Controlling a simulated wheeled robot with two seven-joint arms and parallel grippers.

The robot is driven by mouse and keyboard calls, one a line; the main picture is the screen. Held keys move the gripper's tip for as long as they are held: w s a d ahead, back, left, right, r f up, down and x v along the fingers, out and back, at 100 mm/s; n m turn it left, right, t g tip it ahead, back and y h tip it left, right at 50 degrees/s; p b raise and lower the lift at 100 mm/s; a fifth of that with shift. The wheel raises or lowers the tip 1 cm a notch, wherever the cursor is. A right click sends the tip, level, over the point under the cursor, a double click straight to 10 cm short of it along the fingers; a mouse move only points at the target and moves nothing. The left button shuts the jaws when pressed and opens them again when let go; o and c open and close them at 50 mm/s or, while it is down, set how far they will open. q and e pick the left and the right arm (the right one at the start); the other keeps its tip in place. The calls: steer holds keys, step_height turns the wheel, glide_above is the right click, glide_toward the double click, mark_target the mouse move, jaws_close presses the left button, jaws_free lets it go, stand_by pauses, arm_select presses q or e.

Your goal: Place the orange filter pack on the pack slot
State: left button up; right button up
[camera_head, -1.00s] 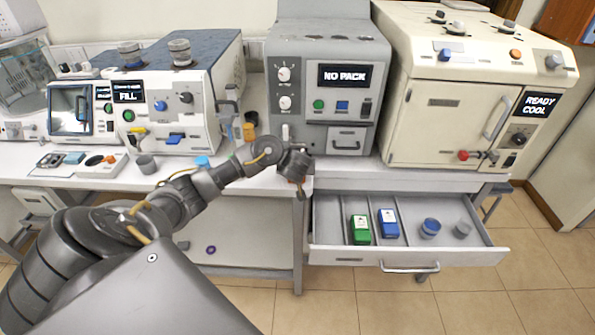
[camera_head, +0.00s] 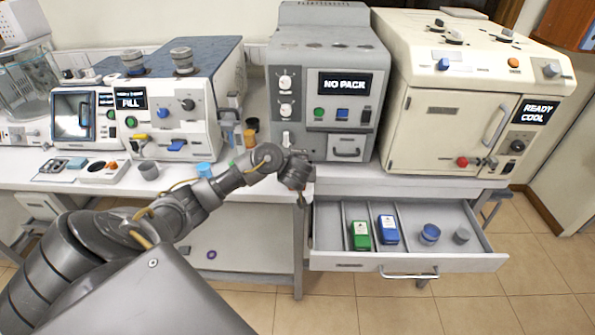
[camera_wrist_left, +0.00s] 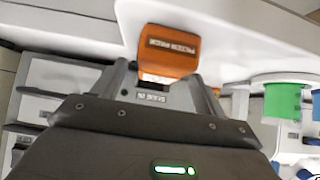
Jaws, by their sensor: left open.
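The orange filter pack (camera_wrist_left: 168,52) shows in the left wrist view, with a pale label on its face, against a white surface. My left gripper (camera_wrist_left: 163,85) is open, with one finger on each side of the pack's near end; I cannot tell whether they touch it. In the head view my left gripper (camera_head: 297,178) is at the bench's front edge, below the grey machine (camera_head: 330,60) whose screen reads NO PACK. The pack is not clear there, and I cannot make out the pack slot. My right gripper is not in view.
An open drawer (camera_head: 345,262) below the bench holds a green pack (camera_head: 361,236), a blue pack (camera_head: 388,229) and two small cups. A cream oven (camera_head: 450,110) stands right, a FILL machine (camera_head: 170,105) left. A blue cup (camera_head: 204,170) stands near my left arm.

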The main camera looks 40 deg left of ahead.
arm_select(q)
steer(key=p+v, duration=0.6)
steer(key=v, duration=0.4)
steer(key=shift+s+d+r, duration=0.15)
steer(key=shift+s+r, duration=0.05)
steer(key=shift+r, duration=0.1)
